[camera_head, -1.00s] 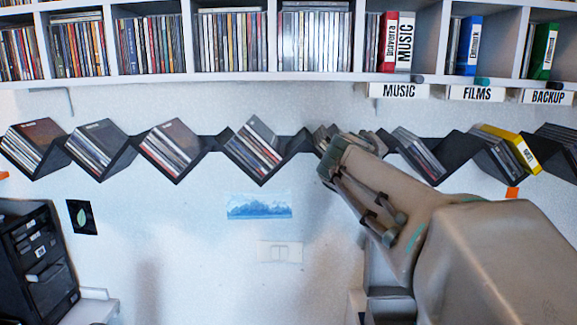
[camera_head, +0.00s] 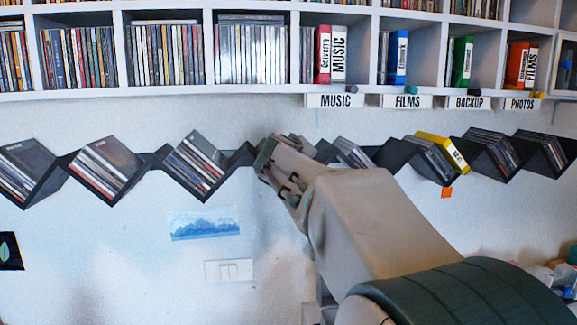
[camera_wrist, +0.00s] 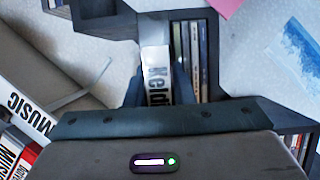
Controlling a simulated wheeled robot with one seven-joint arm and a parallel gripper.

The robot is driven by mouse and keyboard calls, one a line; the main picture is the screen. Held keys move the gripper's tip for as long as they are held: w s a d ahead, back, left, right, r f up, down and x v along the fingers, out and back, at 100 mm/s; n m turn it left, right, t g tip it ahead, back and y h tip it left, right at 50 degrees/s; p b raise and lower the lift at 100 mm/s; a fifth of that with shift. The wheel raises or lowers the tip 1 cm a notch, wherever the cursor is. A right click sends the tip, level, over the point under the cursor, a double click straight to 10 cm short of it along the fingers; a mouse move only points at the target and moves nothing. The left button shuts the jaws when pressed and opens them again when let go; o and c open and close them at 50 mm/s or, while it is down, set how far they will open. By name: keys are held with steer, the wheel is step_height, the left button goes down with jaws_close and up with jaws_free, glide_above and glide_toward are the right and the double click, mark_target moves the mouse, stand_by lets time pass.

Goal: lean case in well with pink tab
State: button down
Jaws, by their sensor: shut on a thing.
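My gripper (camera_wrist: 157,88) is shut on a case with a pale spine (camera_wrist: 156,75), lettered with what reads as "Keld", in the wrist view. The case lies between the two dark fingers, beside a row of cases (camera_wrist: 188,55) in a dark well of the zigzag shelf. I cannot tell whether it touches them. A pink tab (camera_wrist: 228,8) shows at the top of the wrist view, on the wall beside the shelf. In the head view my gripper (camera_head: 268,150) is at the zigzag shelf (camera_head: 240,157); the held case cannot be made out there.
White shelving (camera_head: 60,96) with labels such as MUSIC (camera_head: 336,101) runs above. Wells on both sides hold cases, one with a yellow case (camera_head: 441,150) above an orange tab (camera_head: 446,192). A mountain picture (camera_head: 204,225) and switch plate (camera_head: 229,270) are below.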

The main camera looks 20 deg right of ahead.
steer(key=c, duration=1.2)
jaws_free()
steer(key=shift+o, duration=0.2)
steer(key=b+v, duration=0.2)
steer(key=v, duration=1.2)
steer(key=shift+f, duration=0.1)
steer(key=s+a+f+m+g+y, duration=0.1)
steer(key=s+f, duration=0.4)
steer(key=f, duration=0.7)
steer(key=s+a+f+m+g+y, duration=0.1)
steer(key=s+a+f+g+y, duration=0.3)
steer(key=f, duration=0.8)
steer(key=s+a+f+m+g+y, duration=0.1)
steer(key=s+a+f+g, duration=0.3)
steer(key=s+f, duration=0.4)
step_height(320, 180, down, 4)
steer(key=shift+a+g+y, duration=0.2)
steer(key=shift+g+y, duration=0.1)
steer(key=shift+y, duration=0.6)
